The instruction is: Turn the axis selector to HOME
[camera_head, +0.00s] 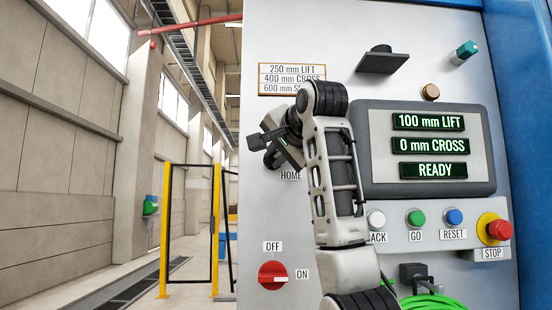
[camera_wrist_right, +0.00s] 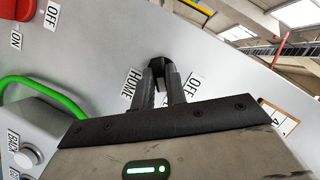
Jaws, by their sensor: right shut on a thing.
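The axis selector (camera_wrist_right: 157,66) is a small black knob on the grey panel. In the right wrist view it sits between the two fingertips of my right gripper (camera_wrist_right: 160,80), which is shut on it. The HOME label (camera_wrist_right: 131,89) is beside the knob on the left there. In the head view my right gripper (camera_head: 265,148) is against the panel, just above left of the HOME label (camera_head: 291,176), and mostly hides the knob. Which way the knob points is hard to tell. My left gripper is not in view.
The display (camera_head: 429,146) reads 100 mm LIFT, 0 mm CROSS, READY. Below it are the GO button (camera_head: 416,218), RESET button (camera_head: 453,217) and red STOP button (camera_head: 497,230). A red OFF/ON switch (camera_head: 272,275) is low on the panel. Yellow posts (camera_head: 165,230) stand at left.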

